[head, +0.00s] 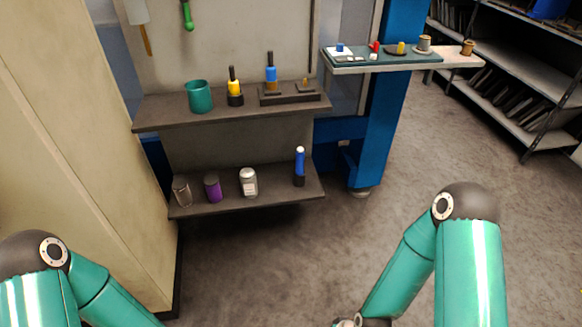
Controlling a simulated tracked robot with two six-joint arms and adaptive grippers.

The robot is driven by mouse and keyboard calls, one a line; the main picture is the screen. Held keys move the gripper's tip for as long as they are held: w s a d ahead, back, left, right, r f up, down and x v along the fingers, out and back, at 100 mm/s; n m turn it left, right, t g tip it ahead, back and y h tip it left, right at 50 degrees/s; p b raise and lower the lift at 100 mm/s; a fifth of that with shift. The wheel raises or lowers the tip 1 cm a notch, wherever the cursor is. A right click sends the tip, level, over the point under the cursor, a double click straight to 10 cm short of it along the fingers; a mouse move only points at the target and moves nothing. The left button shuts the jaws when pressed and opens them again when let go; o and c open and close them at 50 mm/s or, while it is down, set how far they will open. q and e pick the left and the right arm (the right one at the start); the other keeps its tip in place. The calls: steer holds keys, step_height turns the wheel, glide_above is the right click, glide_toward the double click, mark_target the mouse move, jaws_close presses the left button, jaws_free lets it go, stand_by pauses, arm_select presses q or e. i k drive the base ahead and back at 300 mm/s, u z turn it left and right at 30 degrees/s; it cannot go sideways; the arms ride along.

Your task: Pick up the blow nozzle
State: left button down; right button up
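I cannot tell for certain which thing is the blow nozzle. A slim green tool (187,16) hangs on the back panel at the top, cut off by the picture's edge. A slim blue item (300,164) with a white top and a dark base stands upright on the lower shelf, at its right end. Both of my arms show at the bottom of the head view, but both grippers are outside the picture.
The upper shelf (160,112) holds a teal cup (199,96), a yellow-and-black tool (235,88) and a blue-handled tool (271,72). The lower shelf (275,200) holds a white jar (248,182) and a purple can (213,188). A beige cabinet (75,130) stands left. The floor ahead is clear.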

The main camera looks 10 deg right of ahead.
mark_target(299, 158)
steer(key=u, duration=0.1)
steer(key=i, duration=1)
steer(key=z, duration=0.1)
